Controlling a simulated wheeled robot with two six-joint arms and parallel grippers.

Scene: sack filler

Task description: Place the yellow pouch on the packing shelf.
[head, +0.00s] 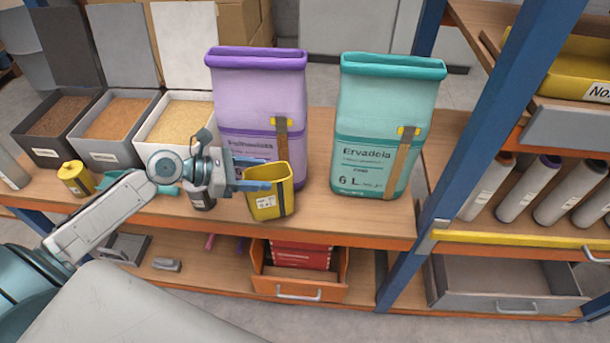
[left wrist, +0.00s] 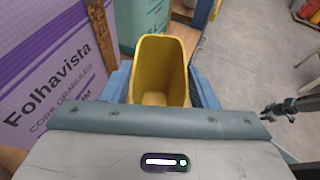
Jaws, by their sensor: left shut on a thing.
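The yellow pouch (head: 270,203) is an open-topped container with a white label, upright at the front of the wooden bench (head: 320,215), in front of the purple sack. My left gripper (head: 262,179) comes from the left and is shut on it, with blue fingers at its sides. The left wrist view shows the pouch (left wrist: 158,70) between the fingers, its mouth open and its inside empty-looking. Whether its base touches the bench is unclear. A dark gripper, likely my right (left wrist: 280,107), shows small at that view's right edge; its jaws are unclear. Which surface is the packing shelf is unclear.
A purple sack (head: 258,110) and a teal sack (head: 388,125) stand on the bench. Open bins (head: 115,125) and a small yellow canister (head: 76,178) are at left. A blue post (head: 480,130) divides the bench from right-hand shelves holding grey tubes (head: 560,192). Bench room shows between the sacks.

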